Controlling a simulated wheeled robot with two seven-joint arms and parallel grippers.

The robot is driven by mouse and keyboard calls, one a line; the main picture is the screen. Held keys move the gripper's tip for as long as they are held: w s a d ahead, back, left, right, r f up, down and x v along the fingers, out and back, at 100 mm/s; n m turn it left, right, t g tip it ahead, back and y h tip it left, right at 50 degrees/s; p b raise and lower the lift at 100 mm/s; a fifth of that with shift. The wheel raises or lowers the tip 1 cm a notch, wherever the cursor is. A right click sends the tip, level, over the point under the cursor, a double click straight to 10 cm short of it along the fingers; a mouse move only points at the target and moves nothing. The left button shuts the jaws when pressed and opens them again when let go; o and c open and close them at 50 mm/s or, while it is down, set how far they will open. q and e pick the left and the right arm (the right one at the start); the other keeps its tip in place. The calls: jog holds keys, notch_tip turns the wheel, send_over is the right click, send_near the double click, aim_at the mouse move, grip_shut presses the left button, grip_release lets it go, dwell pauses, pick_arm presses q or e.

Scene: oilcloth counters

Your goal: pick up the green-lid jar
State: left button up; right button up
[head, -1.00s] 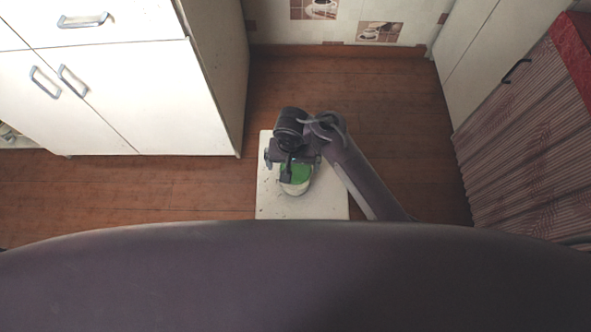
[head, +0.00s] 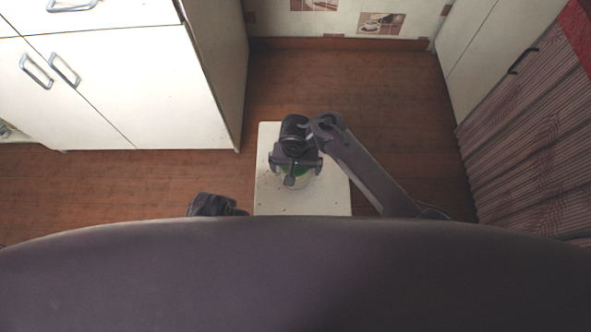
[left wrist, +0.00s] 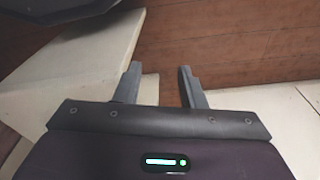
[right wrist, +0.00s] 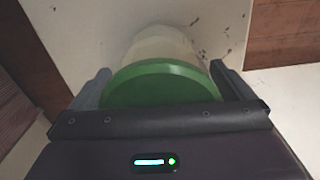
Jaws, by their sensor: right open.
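The green-lid jar (right wrist: 165,82) has a pale body and a round green lid, and it stands on a small white stool top. In the head view the jar (head: 306,177) is mostly hidden under my right gripper (head: 292,180). In the right wrist view my right gripper (right wrist: 160,88) is open, with one finger on each side of the jar. Whether the fingers touch it I cannot tell. My left gripper (left wrist: 160,85) is open and empty over the floor; its fingertips are apart. In the head view only part of my left arm shows at the lower left of the stool.
The white stool top (head: 268,196) is otherwise bare, with dark specks. White cabinets (head: 120,90) stand at the left. A striped curtain (head: 530,150) hangs under a counter at the right. The wooden floor (head: 390,90) is clear around the stool.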

jog(key=c, duration=1.3)
jog(key=shift+r, duration=0.1)
